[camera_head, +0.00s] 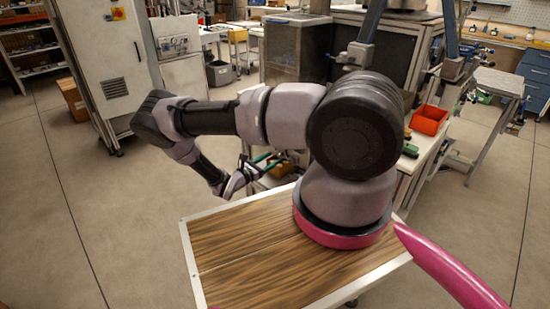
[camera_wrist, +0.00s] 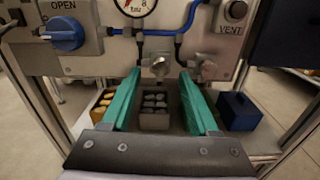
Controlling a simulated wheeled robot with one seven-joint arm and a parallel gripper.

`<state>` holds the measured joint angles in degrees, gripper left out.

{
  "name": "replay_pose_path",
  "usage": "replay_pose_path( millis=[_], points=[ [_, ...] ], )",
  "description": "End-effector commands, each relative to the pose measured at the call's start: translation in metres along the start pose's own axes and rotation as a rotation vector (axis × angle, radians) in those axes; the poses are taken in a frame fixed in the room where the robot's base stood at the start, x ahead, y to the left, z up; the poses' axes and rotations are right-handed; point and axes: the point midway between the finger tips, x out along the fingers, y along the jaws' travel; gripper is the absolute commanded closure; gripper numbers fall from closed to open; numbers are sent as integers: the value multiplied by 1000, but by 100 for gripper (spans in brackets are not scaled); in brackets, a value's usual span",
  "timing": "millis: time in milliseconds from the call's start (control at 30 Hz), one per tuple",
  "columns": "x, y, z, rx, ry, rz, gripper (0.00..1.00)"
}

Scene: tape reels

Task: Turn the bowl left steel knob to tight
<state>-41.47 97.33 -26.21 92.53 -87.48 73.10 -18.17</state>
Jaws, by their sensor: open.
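A grey panel (camera_wrist: 85,62) fills the top of the wrist view. Two small steel knobs sit low on it: the left steel knob (camera_wrist: 160,66) near the middle and another steel knob (camera_wrist: 207,70) to its right. My gripper (camera_wrist: 160,74) is open, with its two green fingers pointing at the panel. The left knob appears between the fingertips, with space on both sides; the remaining distance is hard to judge. The right knob lies outside the right finger. No bowl can be made out.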

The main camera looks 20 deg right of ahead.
Motion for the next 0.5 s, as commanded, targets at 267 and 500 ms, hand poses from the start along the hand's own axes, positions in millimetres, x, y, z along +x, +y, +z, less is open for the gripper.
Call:
replay_pose_path(
  millis=[267, 500],
  points=[
    [24, 0, 0, 1, 1, -1, 39],
    [25, 0, 0, 1, 1, 0, 39]
  ],
)
